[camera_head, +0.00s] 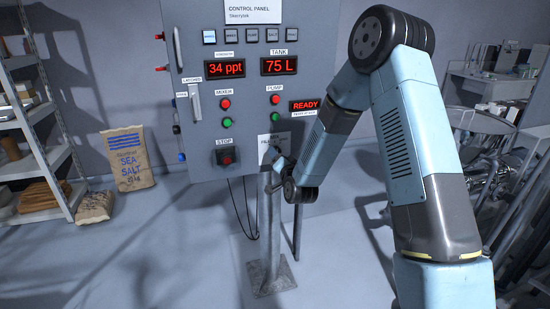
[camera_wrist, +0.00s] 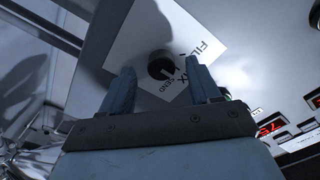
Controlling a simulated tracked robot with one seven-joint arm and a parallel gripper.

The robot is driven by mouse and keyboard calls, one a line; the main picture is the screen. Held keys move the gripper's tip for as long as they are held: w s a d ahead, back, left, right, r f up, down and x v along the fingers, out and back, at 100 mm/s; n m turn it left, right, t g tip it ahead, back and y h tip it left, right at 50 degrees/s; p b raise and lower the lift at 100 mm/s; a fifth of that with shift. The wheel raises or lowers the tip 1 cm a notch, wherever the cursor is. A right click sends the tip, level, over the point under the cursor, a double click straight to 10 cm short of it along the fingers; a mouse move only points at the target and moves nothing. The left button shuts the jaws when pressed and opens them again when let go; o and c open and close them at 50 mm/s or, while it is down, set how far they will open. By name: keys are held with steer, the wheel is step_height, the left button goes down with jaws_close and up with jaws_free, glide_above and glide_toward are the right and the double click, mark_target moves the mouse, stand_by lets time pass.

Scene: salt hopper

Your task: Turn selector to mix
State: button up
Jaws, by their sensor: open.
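The selector (camera_wrist: 161,65) is a dark round knob on a white label plate (camera_wrist: 128,50) in the wrist view. The lettering FILL and SEND is readable beside it, with part of MIX between them. A small pale mark shows on the knob, but I cannot tell which word it points to. My gripper (camera_wrist: 160,70) is open, its two fingers on either side of the knob with gaps showing. How deep the fingertips reach around it is unclear. In the head view my gripper (camera_head: 271,157) is at the label plate (camera_head: 275,140), and the knob is hidden.
The grey control panel (camera_head: 240,110) carries lit displays, push buttons and a red stop button (camera_head: 227,156) left of my gripper. A metal post (camera_head: 268,235) stands below it. Shelving (camera_head: 45,150) and a sea salt bag (camera_head: 127,158) are at the left.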

steer(key=v, duration=1.2)
steer(key=shift+s, duration=0.25)
steer(key=s+d+r+n+g+h, duration=0.2)
steer(key=s+d+r+g, duration=0.1)
steer(key=d+r, duration=0.3)
steer(key=s+d+r+n+g+h, duration=0.1)
steer(key=s+d+r+n+g, duration=0.15)
steer(key=r, duration=0.55)
steer(key=s+d+r+g, duration=0.2)
steer(key=s+d, duration=0.1)
steer(key=s, duration=0.5)
steer(key=s+d+r+g+h, duration=0.1)
steer(key=s+d+r+g, duration=0.1)
steer(key=s, duration=0.7)
steer(key=s+d+r+n+g+h, duration=0.1)
steer(key=s+d+r, duration=0.3)
steer(key=s, duration=0.4)
steer(key=shift+s+g, duration=0.2)
steer(key=shift+g, duration=0.45)
